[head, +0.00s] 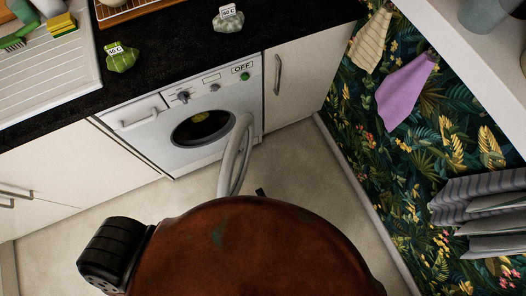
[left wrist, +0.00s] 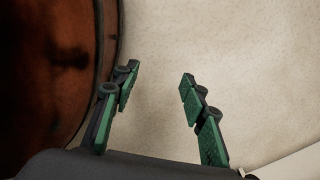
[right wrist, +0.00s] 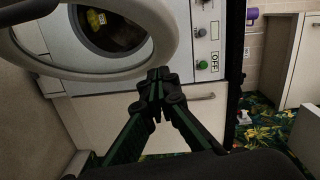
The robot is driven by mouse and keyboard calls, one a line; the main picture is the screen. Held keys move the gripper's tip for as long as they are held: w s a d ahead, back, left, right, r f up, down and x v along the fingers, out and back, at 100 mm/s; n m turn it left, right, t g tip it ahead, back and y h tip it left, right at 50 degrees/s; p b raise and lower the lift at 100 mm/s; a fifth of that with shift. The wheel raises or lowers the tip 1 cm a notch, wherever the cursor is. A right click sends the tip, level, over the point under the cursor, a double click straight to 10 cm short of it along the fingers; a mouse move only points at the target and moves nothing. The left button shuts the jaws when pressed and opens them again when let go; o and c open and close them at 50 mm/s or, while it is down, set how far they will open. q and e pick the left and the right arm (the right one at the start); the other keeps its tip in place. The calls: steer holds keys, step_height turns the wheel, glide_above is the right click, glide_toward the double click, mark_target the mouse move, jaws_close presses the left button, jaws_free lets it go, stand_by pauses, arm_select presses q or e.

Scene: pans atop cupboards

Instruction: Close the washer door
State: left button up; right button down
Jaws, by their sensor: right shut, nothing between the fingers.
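The white washer (head: 222,92) stands under the dark counter, with an "OFF" label and a green button on its panel. Its round door (head: 238,150) is open and sticks out into the room, seen nearly edge-on in the head view. The dark drum opening (head: 203,128) is exposed, with something yellowish inside. In the right wrist view, the door ring (right wrist: 165,62) is close to my right gripper (right wrist: 158,74), whose fingers are shut and empty; I cannot tell whether they touch it. My right gripper tip (head: 261,192) barely shows in the head view. My left gripper (left wrist: 158,88) is open and empty above the floor.
A white cupboard (head: 300,80) adjoins the washer's right side, and white cupboards (head: 75,165) stand to its left. The counter (head: 165,55) holds a green tagged object (head: 121,60) and a pale one (head: 228,20). Pale floor (head: 305,165) is clear before the washer.

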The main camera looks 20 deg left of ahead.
arm_select(q)
steer(key=shift+w+d+r, duration=0.1)
steer(key=shift+w+r, duration=0.15)
steer(key=shift+w, duration=0.45)
steer(key=shift+c, duration=0.5)
